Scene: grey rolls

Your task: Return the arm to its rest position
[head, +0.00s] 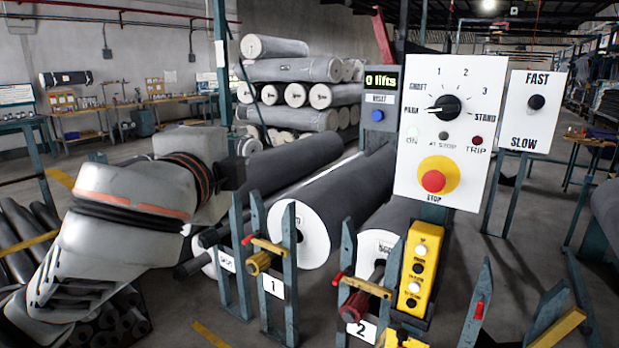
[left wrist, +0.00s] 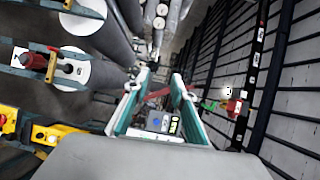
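My left arm (head: 130,215) comes in from the left in the head view, bent and raised beside the roll stands. Its wrist end, with a dark block (head: 231,176), is in front of the dark rolls. I cannot make out the left fingers in the head view, nor anything held there. In the left wrist view a smooth grey body (left wrist: 155,160) fills the bottom edge. Two teal uprights (left wrist: 130,105) stand beyond it, and I cannot tell whether they are fingers or part of a stand. My right gripper is not in view.
Roll 1 (head: 312,212) and roll 2 (head: 375,240) lie behind teal stands with levers. A white control panel (head: 452,165) has its dial pointing left and a red stop button. A yellow button box (head: 419,268) stands below. Stacked rolls (head: 295,70) are behind. Dark rolls (head: 110,325) lie lower left.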

